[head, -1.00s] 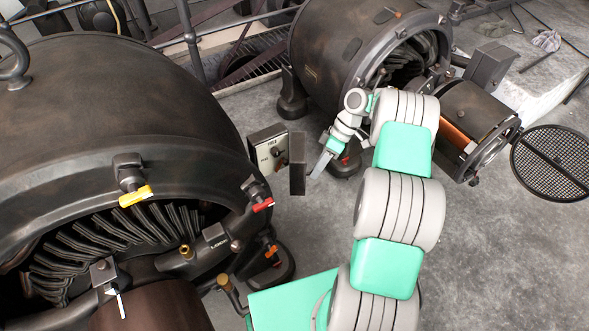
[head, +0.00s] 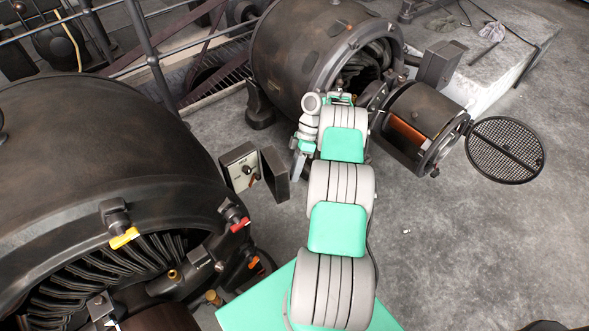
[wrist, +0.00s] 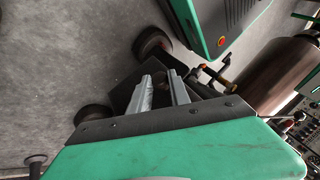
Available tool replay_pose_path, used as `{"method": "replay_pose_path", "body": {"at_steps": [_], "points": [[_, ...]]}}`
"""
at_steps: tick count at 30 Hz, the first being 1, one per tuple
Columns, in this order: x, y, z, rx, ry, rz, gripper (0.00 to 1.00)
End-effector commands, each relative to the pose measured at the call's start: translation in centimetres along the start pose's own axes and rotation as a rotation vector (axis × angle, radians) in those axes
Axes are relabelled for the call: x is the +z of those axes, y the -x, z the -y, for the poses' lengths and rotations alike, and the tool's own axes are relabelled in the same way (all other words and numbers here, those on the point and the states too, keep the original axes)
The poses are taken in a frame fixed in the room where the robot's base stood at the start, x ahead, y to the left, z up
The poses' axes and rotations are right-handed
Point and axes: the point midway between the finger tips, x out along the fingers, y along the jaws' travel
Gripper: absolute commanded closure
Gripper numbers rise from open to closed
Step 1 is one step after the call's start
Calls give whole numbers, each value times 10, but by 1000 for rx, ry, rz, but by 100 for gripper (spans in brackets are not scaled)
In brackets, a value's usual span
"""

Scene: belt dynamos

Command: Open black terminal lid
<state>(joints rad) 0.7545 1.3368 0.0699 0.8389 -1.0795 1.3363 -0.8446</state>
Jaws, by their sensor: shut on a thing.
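The black terminal lid (head: 274,176) stands swung out on the right side of a small dark box (head: 239,168) beside the near dynamo. The box has a pale front panel with a dark switch, and this face is uncovered. My gripper (head: 294,170) is just right of the lid in the head view, and its fingertips are small and partly hidden there. In the wrist view, my gripper (wrist: 160,92) has its two grey fingers either side of a dark edge, with a black plate-like shape around them. It is shut on the lid, though the exact contact is hard to see.
The large near dynamo (head: 90,170) fills the left, with yellow (head: 125,238) and red (head: 240,225) handles. A second dynamo (head: 300,50) stands behind my arm. A round mesh cover (head: 505,150) is at the right. The grey floor (head: 450,250) at right is mostly clear.

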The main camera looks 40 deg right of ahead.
Motion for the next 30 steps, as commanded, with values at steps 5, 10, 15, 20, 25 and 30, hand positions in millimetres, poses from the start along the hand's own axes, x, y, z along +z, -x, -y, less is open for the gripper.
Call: {"method": "replay_pose_path", "body": {"at_steps": [5, 10, 15, 20, 25, 30], "points": [[-1, 0, 0, -1, 3, 1, 100], [0, 0, 0, -2, 1, 0, 72], [2, 0, 1, -2, -2, -1, 58], [2, 0, 1, -2, -3, -2, 56], [0, 4, 3, -1, -3, -2, 56], [-11, 33, 18, 1, -2, -1, 56]]}}
